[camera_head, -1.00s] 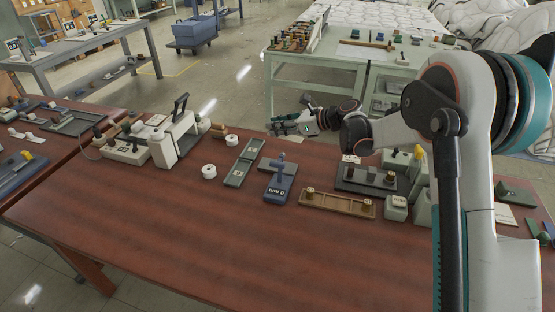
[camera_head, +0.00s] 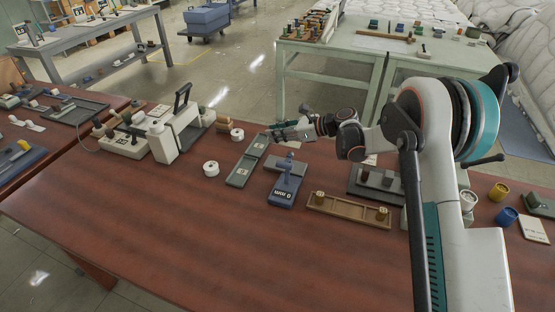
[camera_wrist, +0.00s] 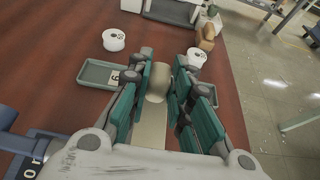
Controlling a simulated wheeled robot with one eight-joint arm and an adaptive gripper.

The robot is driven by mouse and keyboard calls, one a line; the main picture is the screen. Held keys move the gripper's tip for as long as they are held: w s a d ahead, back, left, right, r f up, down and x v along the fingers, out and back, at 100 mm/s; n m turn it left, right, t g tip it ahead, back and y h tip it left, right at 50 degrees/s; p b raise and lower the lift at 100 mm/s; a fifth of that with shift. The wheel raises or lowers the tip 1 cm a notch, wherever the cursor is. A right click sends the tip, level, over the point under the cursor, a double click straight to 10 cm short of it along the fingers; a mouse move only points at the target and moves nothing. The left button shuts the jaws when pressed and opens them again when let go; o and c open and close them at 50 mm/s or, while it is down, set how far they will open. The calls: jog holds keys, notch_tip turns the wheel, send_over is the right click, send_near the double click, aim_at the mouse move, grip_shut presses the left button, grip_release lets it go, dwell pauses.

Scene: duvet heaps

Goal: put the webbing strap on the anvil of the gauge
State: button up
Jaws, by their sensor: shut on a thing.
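The gauge (camera_head: 283,190) is a blue device with a small number display and an upright post, standing on the brown table; its anvil is too small to make out. In the wrist view a blue part of the gauge (camera_wrist: 28,150) shows at the lower left. My gripper (camera_head: 283,134) is over the far part of the table, beyond the gauge, near a grey-green tray's far end. In the wrist view my gripper (camera_wrist: 160,88) has its teal fingers on either side of a beige strip, the webbing strap (camera_wrist: 152,120), and is shut on it. The strap's near end is hidden by my gripper.
The two-part grey-green tray (camera_head: 239,175) with labels lies left of the gauge. A wooden holder (camera_head: 348,209) lies right of the gauge. The table's front is clear.

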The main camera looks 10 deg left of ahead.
notch_tip(320, 180, down, 10)
jog(key=b, duration=0.3)
dwell(0.3)
jog(key=o, duration=0.9)
jog(key=shift+c, duration=0.2)
jog(key=shift+d+r, duration=0.15)
jog(key=shift+d, duration=0.05)
jog(key=p+v, duration=0.4)
jog(key=v, duration=0.7)
jog(key=shift+d, duration=0.25)
jog(key=shift+r, duration=0.2)
